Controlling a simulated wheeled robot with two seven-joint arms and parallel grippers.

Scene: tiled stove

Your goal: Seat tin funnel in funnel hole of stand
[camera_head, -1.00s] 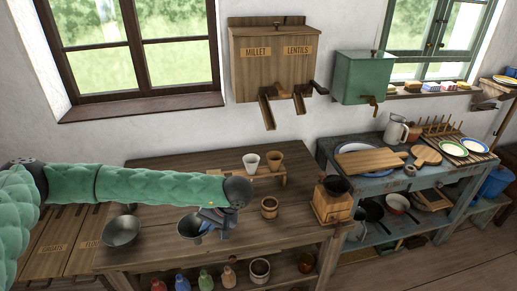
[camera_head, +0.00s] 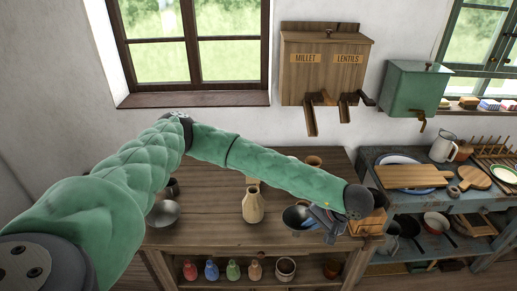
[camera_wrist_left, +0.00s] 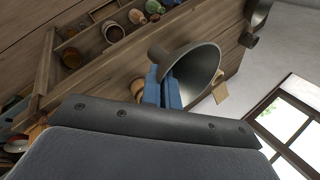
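My left gripper (camera_head: 326,222) is shut on the dark grey tin funnel (camera_head: 297,216), held near the front right of the wooden table. In the left wrist view, the blue fingers (camera_wrist_left: 166,90) close on the funnel (camera_wrist_left: 198,70) near its narrow part, and its wide mouth faces right. I cannot tell whether it touches the table. The stand is mostly hidden behind my green forearm; a pale wooden piece (camera_head: 253,182), perhaps its left end, shows. A brown cup (camera_head: 313,161) shows above the forearm. The funnel hole is not visible. My right gripper is out of view.
A pale bottle (camera_head: 253,205) stands left of the funnel, and a metal bowl (camera_head: 163,213) farther left. A wooden box (camera_head: 372,220) is just right of my gripper. Small bottles (camera_head: 211,269) stand on the shelf below. The front middle of the table (camera_head: 215,235) is clear.

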